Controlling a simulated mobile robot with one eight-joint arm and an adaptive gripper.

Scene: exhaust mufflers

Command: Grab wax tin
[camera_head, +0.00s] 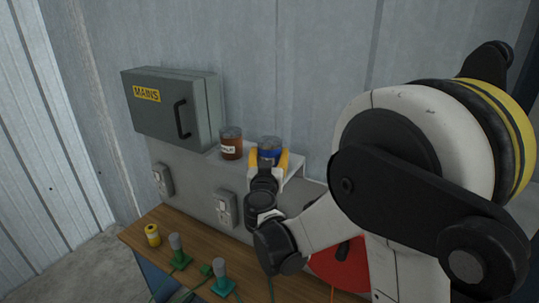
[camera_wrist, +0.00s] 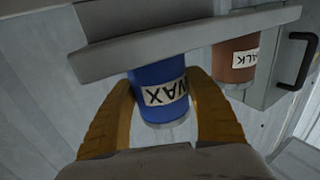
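The wax tin (camera_wrist: 158,88) is a blue can with a white label reading WAX, seen upside down in the wrist view. In the head view the wax tin (camera_head: 269,149) stands upright on the grey shelf, right of the brown tin. My gripper (camera_head: 269,160) is at the tin, with one yellow finger on each side. In the wrist view my gripper (camera_wrist: 160,80) has its fingertips very close to the tin's sides. I cannot tell whether they press on it.
A brown tin (camera_head: 231,143), labelled CHALK in part, stands close left of the wax tin. A grey MAINS box (camera_head: 165,110) is further left. A corrugated wall is behind.

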